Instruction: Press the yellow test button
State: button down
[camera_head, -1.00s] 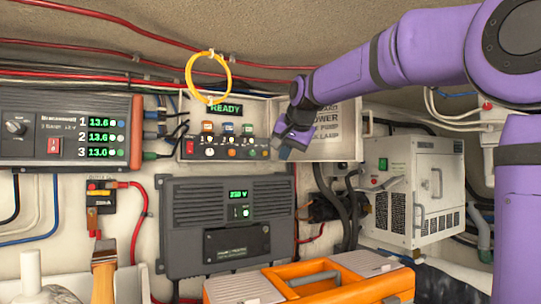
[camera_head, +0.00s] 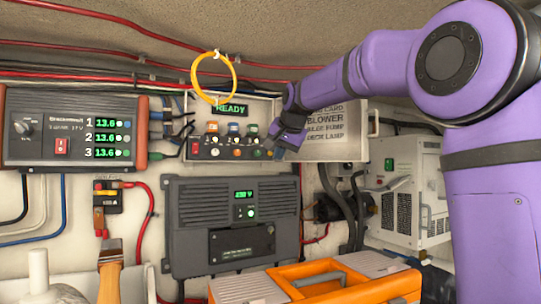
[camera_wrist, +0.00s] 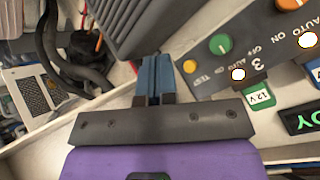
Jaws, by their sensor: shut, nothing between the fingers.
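The yellow test button (camera_wrist: 190,66) sits at the end of a dark switch panel (camera_head: 225,153), with the word TEST beside it in the wrist view. In the head view my gripper appears to hide the button. My gripper (camera_wrist: 155,62) is shut and empty, its blue fingers together. In the wrist view the fingertips are just left of the button, with a visible sideways gap. In the head view my gripper (camera_head: 274,148) is at the panel's right end. I cannot tell how far the tips are from the panel face.
A green knob (camera_wrist: 220,44) is beside the button. An open labelled cover (camera_head: 335,130) stands right of the panel. A dark charger unit (camera_head: 232,222) is below it, and a yellow cable loop (camera_head: 196,80) hangs above. An orange toolbox (camera_head: 320,285) is in front.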

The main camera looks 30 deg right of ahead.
jog(key=shift+w, duration=1.55)
jog(key=shift+w, duration=0.1)
dwell(0.8)
jog(key=shift+w, duration=0.3)
jog(key=shift+w, duration=0.4)
dwell(0.8)
jog(key=shift+s, duration=0.8)
jog(key=shift+s, duration=2.5)
